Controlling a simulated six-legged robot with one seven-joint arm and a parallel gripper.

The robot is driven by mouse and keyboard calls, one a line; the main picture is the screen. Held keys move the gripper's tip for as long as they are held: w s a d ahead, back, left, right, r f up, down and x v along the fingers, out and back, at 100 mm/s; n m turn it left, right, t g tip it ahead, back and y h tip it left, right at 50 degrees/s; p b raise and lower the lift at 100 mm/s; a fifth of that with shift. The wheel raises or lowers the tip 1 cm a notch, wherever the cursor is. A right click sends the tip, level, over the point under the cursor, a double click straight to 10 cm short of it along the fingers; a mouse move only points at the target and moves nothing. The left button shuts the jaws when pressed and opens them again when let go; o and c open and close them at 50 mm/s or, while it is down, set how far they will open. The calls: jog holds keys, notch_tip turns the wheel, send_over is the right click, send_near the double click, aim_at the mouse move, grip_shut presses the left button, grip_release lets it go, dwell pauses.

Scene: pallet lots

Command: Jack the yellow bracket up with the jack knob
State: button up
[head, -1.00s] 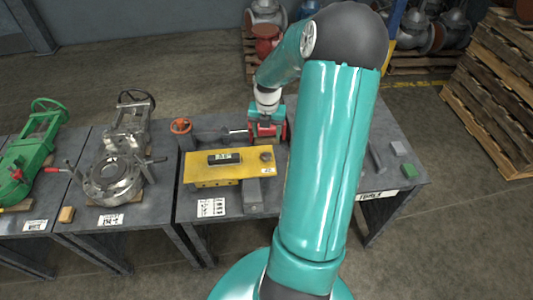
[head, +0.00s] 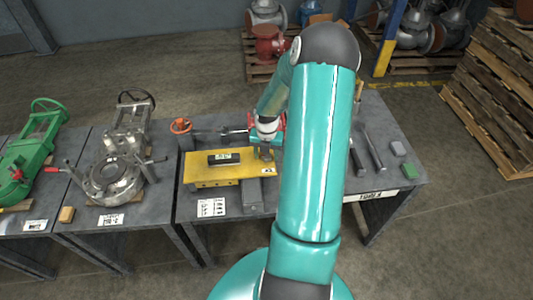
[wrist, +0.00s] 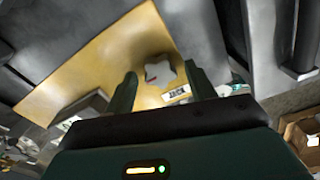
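The yellow bracket (head: 205,172) is a flat plate on the dark table, and it fills the middle left of the wrist view (wrist: 85,75). The jack knob (wrist: 159,68) is a grey star-shaped knob with a small red mark, on the bracket beside a label (wrist: 177,95) reading JACK. My gripper (head: 264,151) is over the bracket's right end and hides most of the knob in the head view. In the wrist view its two dark fingers (wrist: 160,76) are apart, one on each side of the knob. I see no contact with it.
A dark box with a green display (head: 223,158) lies on the bracket. A grey bar (head: 252,195) lies under its front. An orange handwheel (head: 180,126) stands behind left. Hand tools (head: 372,148) lie on the right table, and a grey valve (head: 112,180) on the left one.

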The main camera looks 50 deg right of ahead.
jog(key=c, duration=0.8)
jog(key=shift+c, duration=0.2)
jog(key=shift+m, duration=0.4)
